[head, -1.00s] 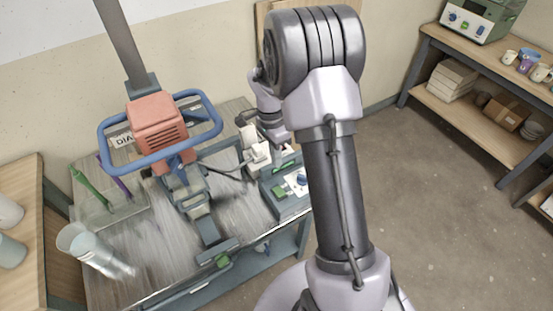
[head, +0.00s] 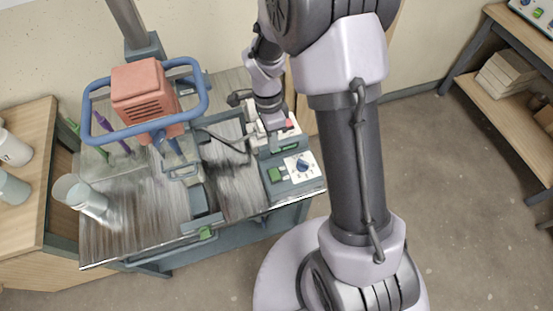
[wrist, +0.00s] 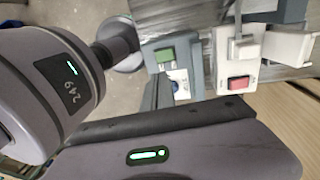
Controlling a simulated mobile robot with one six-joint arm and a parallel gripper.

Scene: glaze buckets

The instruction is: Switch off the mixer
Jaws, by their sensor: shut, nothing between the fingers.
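The mixer (head: 145,95) has a red motor head inside a blue tubular handle and stands at the work table. A grey control box (head: 292,182) at the table's right end carries a green button (head: 276,174) and a white-faced dial (head: 301,165). Behind it is a pale socket block with a red switch (head: 289,124); the red switch (wrist: 238,82) is clearer in the wrist view, beside a white plug. My gripper (head: 272,123) is shut and empty, close to this block. Its fingertips are small and partly hidden, so I cannot tell whether they touch it.
A dark cable (head: 225,142) runs from the block toward the mixer. A clear jug (head: 85,197) stands at the table's left. A wooden shelf (head: 510,105) stands at the right, and open floor lies between it and the table.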

